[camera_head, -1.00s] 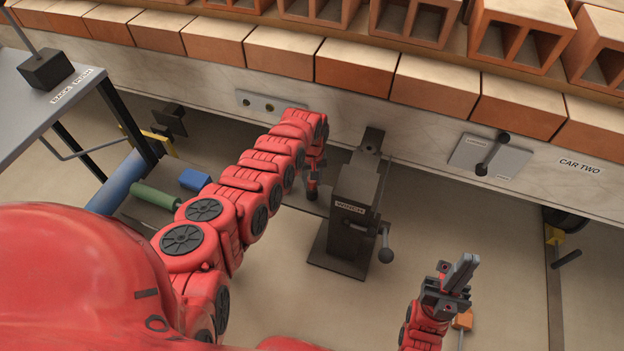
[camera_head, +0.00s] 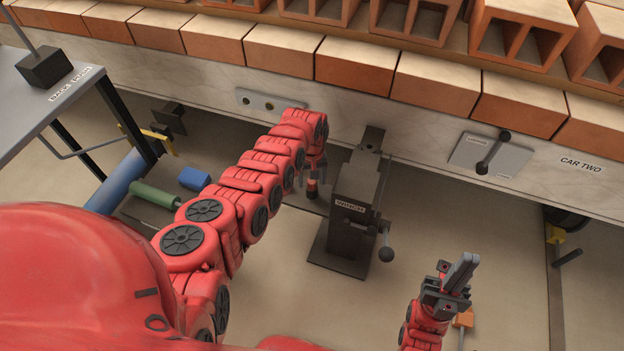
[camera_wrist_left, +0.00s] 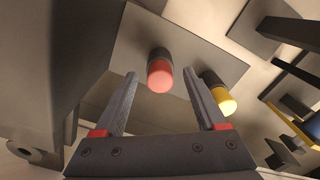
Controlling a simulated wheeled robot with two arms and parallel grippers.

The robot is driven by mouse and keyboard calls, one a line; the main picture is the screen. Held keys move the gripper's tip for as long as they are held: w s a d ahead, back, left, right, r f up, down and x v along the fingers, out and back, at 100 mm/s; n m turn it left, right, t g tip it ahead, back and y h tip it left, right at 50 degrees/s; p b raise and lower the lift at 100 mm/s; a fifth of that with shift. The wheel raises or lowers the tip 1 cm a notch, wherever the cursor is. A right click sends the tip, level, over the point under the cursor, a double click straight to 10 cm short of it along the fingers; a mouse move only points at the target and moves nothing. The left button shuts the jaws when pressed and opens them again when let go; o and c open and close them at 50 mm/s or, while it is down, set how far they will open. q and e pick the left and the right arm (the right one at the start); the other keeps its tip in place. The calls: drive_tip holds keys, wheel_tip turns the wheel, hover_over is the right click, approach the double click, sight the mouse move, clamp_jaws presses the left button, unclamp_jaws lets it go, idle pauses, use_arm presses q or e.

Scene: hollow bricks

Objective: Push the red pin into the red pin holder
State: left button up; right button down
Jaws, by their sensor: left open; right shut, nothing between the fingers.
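The red pin (camera_wrist_left: 160,72) has a dark body and a red end. It stands at a grey plate (camera_wrist_left: 120,55) in the left wrist view, ahead of and between my left fingertips, with gaps at both sides. My left gripper (camera_head: 315,176) is open and empty, pointing down left of the grey post in the head view. A small dark and red piece shows at its tip there. My right gripper (camera_head: 461,272) is shut and empty at the lower right, away from the pin. I cannot make out a separate red pin holder.
A yellow-ended pin (camera_wrist_left: 217,92) stands right of the red one, close to my right-hand finger in the wrist view. The grey post (camera_head: 356,195) with a crank stands close beside my left gripper. A brick-lined car side (camera_head: 420,130) runs behind.

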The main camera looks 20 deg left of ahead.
use_arm(q)
wheel_tip(320, 180, up, 7)
drive_tip(key=p, duration=0.3)
drive_tip(key=shift+f, duration=0.2)
wheel_tip(320, 180, up, 10)
drive_tip(key=p, duration=0.1)
drive_tip(key=shift+r, duration=0.15)
